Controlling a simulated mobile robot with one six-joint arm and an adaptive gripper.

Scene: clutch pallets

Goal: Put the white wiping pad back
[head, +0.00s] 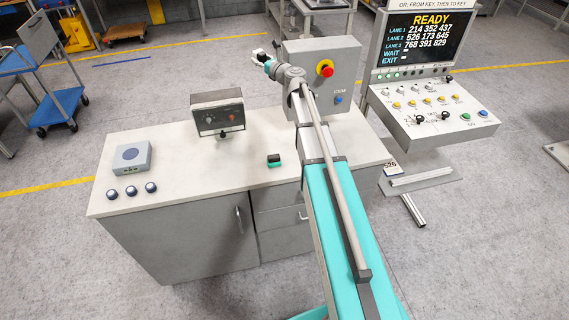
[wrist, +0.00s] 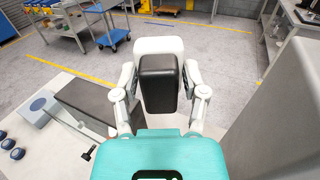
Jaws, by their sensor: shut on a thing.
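The white wiping pad, a white block with a dark grip (wrist: 159,84), is between the fingers of my gripper (wrist: 158,76) in the wrist view. My gripper is shut on it. In the head view my gripper (head: 266,60) is small and holds the pad high above the back of the bench, left of a grey box with a red button. A green pad with a black grip (head: 274,160) lies on the bench top, well in front of my gripper. No marked resting place for the white pad can be made out.
The bench (head: 180,170) carries a dark-faced instrument (head: 218,112), a blue-grey box (head: 132,156), several dark round knobs at the front left, and the grey button box (head: 325,72) at the back. A control console (head: 430,100) stands at right. The bench middle has free room.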

